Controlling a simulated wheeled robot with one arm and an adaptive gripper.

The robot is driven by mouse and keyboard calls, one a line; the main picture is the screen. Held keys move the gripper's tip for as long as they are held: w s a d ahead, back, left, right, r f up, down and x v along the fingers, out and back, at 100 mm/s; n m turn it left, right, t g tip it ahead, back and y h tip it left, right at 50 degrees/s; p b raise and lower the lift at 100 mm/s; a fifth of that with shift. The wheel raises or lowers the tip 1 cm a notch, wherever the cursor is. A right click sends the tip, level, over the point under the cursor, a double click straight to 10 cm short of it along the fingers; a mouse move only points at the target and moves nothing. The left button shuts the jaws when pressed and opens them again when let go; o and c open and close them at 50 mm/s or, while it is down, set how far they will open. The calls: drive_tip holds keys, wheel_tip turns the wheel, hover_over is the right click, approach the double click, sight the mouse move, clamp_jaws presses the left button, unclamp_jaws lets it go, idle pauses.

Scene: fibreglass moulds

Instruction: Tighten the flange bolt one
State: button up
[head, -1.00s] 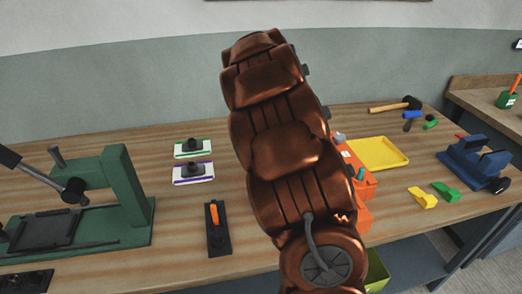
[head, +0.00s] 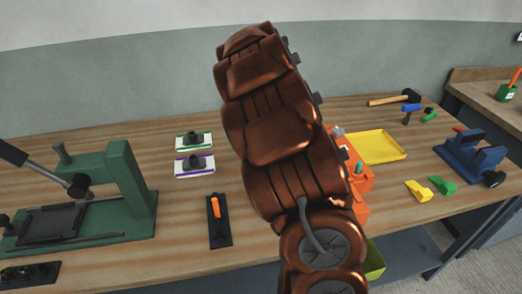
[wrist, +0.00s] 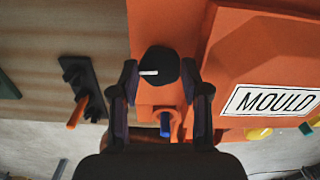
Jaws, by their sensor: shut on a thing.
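The orange mould (head: 361,178) sits on the bench, partly hidden behind my arm in the head view. In the wrist view its orange flange (wrist: 150,30) lies below my gripper, beside the raised block with the MOULD label (wrist: 270,100). A round black bolt head (wrist: 160,62) with a white mark stands on the flange. My gripper (wrist: 159,76) is shut on this bolt head, one finger on each side. A blue piece (wrist: 166,122) by an orange lug shows just below it. My gripper is hidden in the head view.
A black holder with an orange handle (head: 216,220) lies left of the mould. A yellow tray (head: 385,150), blue vice (head: 475,155) and hammer (head: 395,99) are to the right. A green press (head: 125,190) stands at the left.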

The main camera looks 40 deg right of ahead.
drive_tip(key=o, duration=1.1)
wheel_tip(320, 180, up, 8)
drive_tip(key=shift+f, duration=0.1)
idle(0.5)
